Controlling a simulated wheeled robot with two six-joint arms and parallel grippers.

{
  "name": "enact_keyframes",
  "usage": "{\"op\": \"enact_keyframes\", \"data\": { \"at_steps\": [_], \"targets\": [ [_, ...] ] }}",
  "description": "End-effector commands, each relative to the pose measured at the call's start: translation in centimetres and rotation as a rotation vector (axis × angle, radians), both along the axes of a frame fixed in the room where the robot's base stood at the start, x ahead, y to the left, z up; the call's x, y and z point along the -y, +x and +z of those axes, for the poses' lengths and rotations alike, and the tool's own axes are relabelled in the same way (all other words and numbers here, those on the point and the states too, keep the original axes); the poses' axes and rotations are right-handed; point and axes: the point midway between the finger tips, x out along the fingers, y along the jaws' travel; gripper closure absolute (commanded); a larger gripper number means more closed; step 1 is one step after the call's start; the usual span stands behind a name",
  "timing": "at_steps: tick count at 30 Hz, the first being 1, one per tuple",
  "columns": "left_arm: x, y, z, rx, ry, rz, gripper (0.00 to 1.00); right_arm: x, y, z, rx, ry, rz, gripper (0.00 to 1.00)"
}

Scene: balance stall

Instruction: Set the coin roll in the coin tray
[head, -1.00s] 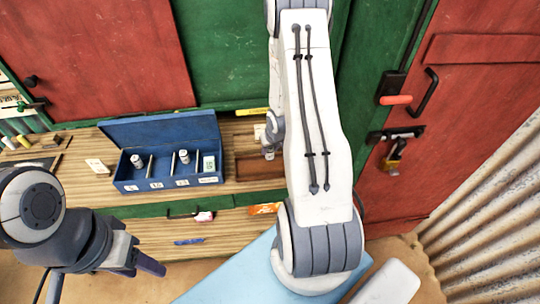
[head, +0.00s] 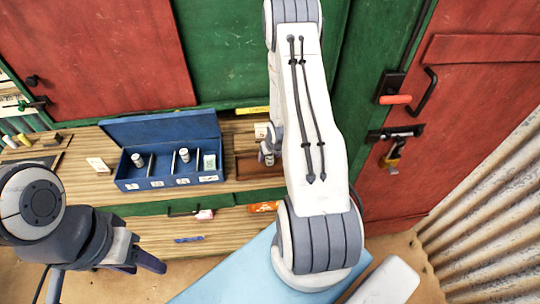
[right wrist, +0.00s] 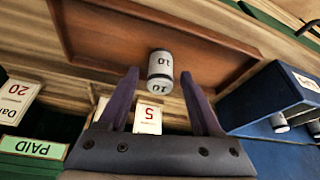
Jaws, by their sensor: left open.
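The coin roll (right wrist: 160,70) is a short pale cylinder with grey ends marked 10. In the right wrist view it sits between the tips of my right gripper (right wrist: 158,76), with a gap on each side, against the brown wooden coin tray (right wrist: 218,48). I cannot tell whether the roll touches the tray floor. In the head view the roll (head: 268,160) shows small below my right gripper (head: 270,146), at the tray (head: 250,172); my right arm hides the tray's right part. My left gripper (head: 142,265) is open and empty at the lower left, away from the counter.
A blue cash box (head: 165,178) with open lid and upright dividers stands left of the tray, holding other rolls. Price cards (right wrist: 148,115) and a green PAID card (right wrist: 34,147) show in the right wrist view. The drawer front (head: 150,208) runs below the counter.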

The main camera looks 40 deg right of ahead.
Motion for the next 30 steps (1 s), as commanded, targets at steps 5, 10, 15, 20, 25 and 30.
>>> {"op": "enact_keyframes", "data": {
  "at_steps": [5, 10, 15, 20, 25, 30],
  "targets": [
    [0.0, 0.0, 0.1, 0.0, 0.0, 0.0, 0.5, 0.0, 0.0, 0.1, 0.0, 0.0, 0.0, 0.34],
    [0.0, 0.0, -0.1, 0.0, 0.0, 0.0, 0.5, -0.1, -0.3, 1.2, 0.003, -0.002, 0.0, 0.34],
    [0.0, 0.0, -0.7, 0.0, 0.0, 0.001, 0.5, -0.4, -1.3, 3.8, 0.005, -0.004, -0.001, 0.34],
    [0.0, 0.0, -1.0, 0.0, 0.0, 0.002, 0.5, -0.7, -2.4, 6.8, 0.004, -0.004, 0.0, 0.34],
    [0.0, 0.0, -0.6, 0.0, 0.0, 0.001, 0.5, -1.1, -3.5, 9.6, 0.003, -0.003, -0.001, 0.34],
    [0.0, 0.0, -0.1, 0.0, 0.0, 0.0, 0.5, -1.4, -4.2, 11.2, 0.001, 0.0, 0.0, 0.34]
  ]
}}
